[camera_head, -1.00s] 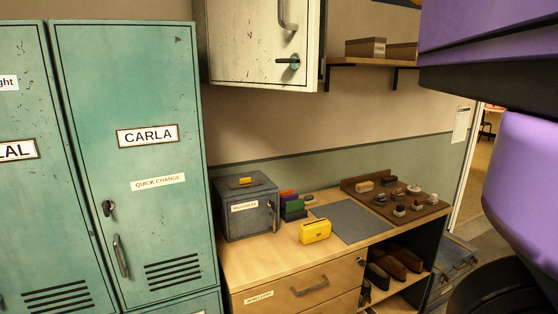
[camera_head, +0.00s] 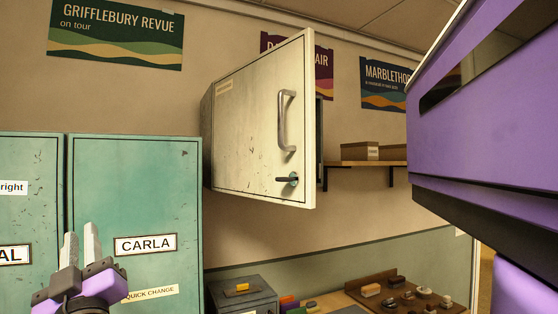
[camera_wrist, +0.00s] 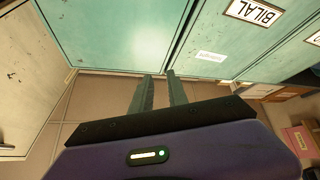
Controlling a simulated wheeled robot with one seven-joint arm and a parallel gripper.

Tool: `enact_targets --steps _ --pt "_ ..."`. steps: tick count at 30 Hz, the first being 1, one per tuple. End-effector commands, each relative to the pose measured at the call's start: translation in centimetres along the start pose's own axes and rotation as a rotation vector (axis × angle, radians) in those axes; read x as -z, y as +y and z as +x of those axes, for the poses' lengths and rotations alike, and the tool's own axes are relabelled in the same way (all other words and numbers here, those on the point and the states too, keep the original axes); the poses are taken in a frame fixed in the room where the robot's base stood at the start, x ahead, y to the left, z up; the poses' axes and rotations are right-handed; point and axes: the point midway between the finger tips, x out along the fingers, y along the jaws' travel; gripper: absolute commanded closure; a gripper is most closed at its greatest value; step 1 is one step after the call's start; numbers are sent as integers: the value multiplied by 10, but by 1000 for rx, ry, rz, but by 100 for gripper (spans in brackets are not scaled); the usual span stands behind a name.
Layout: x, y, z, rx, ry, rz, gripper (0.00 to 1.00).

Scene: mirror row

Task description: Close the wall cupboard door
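The wall cupboard door (camera_head: 255,125) is worn cream with a grey bar handle (camera_head: 286,122) and a dark latch with a key-like end (camera_head: 288,180). It stands open, its right edge swung out from the cupboard (camera_head: 207,140). My gripper (camera_head: 82,240) is at the lower left, in front of the green lockers, well left of the door. Its two fingers are apart with a narrow empty gap. In the wrist view my gripper (camera_wrist: 160,78) points toward green locker fronts, and a cream panel (camera_wrist: 35,65), apparently the door, is at the left.
Green lockers (camera_head: 135,215) stand left below the cupboard. A shelf with boxes (camera_head: 360,151) is right of the door. Below are a grey safe (camera_head: 243,297) and a brown tray (camera_head: 385,280). Free air lies between my gripper and the door.

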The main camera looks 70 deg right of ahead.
Motion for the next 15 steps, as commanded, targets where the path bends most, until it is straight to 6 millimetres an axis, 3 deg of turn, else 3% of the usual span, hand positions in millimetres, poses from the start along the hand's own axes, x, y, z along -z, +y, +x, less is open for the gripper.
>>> enact_targets --steps 1,6,10,15 --pt "12 18 17 -49 -7 -17 80" --pt "42 76 57 -211 -62 -71 80" --pt "65 127 78 -347 -123 -100 80" --pt "93 200 88 -545 -228 -115 80"
